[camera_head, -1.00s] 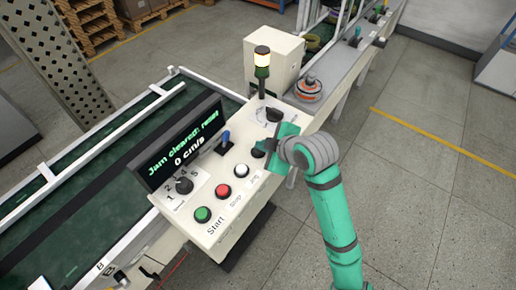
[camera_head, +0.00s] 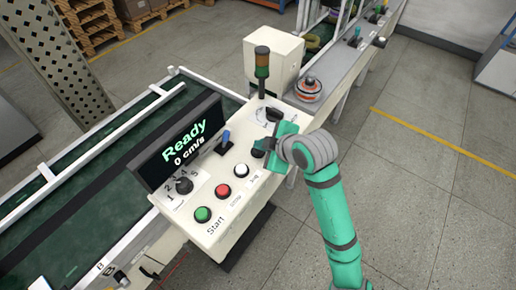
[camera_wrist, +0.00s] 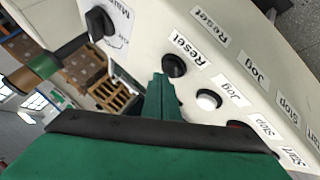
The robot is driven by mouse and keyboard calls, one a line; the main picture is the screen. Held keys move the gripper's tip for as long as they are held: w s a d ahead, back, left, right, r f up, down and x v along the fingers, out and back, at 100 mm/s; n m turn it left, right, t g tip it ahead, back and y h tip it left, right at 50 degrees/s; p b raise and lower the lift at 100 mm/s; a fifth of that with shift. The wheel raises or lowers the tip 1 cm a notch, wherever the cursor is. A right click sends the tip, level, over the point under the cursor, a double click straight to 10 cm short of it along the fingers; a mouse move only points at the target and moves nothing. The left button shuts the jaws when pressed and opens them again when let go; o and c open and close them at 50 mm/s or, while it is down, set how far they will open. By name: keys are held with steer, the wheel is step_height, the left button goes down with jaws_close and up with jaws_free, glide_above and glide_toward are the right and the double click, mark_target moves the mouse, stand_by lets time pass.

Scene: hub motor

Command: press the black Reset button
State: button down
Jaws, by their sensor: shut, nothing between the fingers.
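The black Reset button (camera_wrist: 174,65) sits on the pale control panel, beside its printed "Reset" label. In the head view the button (camera_head: 258,148) is partly hidden by my gripper. My gripper (camera_wrist: 161,82) is shut and empty, with its green fingertips right by the button's edge in the wrist view; I cannot tell whether they touch it. In the head view my gripper (camera_head: 275,147) is over the panel's right part. The display (camera_head: 182,142) reads "Ready" and "0 cm/s".
The white Jog button (camera_wrist: 208,100), red Stop button (camera_head: 222,191) and green Start button (camera_head: 202,214) line the panel. A blue-handled lever (camera_head: 225,140), a speed knob (camera_head: 184,185) and a mode knob (camera_wrist: 98,23) stand up from it. The stack light (camera_head: 262,70) rises behind, unlit.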

mark_target(261, 152)
steer(key=shift+w+r, duration=0.1)
steer(key=shift+r, duration=0.4)
steer(key=shift+r, duration=2.55)
